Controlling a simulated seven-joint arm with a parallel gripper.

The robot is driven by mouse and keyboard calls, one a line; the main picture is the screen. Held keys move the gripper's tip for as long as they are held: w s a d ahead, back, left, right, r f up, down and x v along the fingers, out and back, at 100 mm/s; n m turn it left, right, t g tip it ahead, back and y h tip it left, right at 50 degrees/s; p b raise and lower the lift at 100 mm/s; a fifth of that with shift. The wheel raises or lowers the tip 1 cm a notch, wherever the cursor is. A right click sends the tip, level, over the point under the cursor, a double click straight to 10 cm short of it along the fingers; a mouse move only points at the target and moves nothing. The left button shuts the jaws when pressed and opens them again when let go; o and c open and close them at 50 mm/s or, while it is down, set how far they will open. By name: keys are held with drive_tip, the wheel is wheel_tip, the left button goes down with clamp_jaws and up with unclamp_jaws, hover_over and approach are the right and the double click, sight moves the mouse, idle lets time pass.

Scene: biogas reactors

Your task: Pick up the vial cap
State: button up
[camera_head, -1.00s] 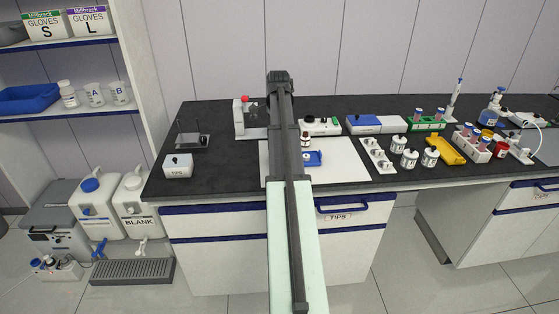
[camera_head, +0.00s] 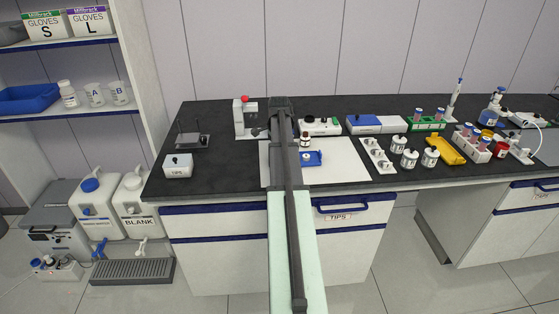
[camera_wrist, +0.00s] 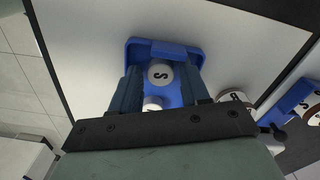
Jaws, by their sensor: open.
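A second white round piece (camera_wrist: 153,102) is in the tray nearer to my wrist, partly hidden. My gripper (camera_wrist: 162,78) is open and empty, with its dark fingers to the left and right of the caps. I cannot tell how far the fingertips are above the tray. In the head view the blue tray (camera_head: 314,158) shows just right of my arm, which hides the gripper itself.
A white stand with a red knob (camera_head: 240,118) is at the left. A white rack (camera_head: 378,158) and several jars stand at the right. The mat's right part is clear.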

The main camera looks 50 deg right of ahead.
drive_tip(key=c, duration=0.7)
drive_tip(key=shift+c, duration=0.2)
wheel_tip(320, 180, up, 9)
drive_tip(key=shift+m, duration=0.3)
drive_tip(key=w+d+r, duration=0.1)
drive_tip(key=w+d, duration=0.9)
drive_tip(key=w+d+r, duration=0.1)
drive_tip(key=w+d, duration=0.4)
drive_tip(key=shift+w+d+r, duration=0.2)
drive_tip(key=shift+d+r, duration=0.1)
drive_tip(key=shift+d, duration=0.1)
drive_tip(key=shift+w+d, duration=0.2)
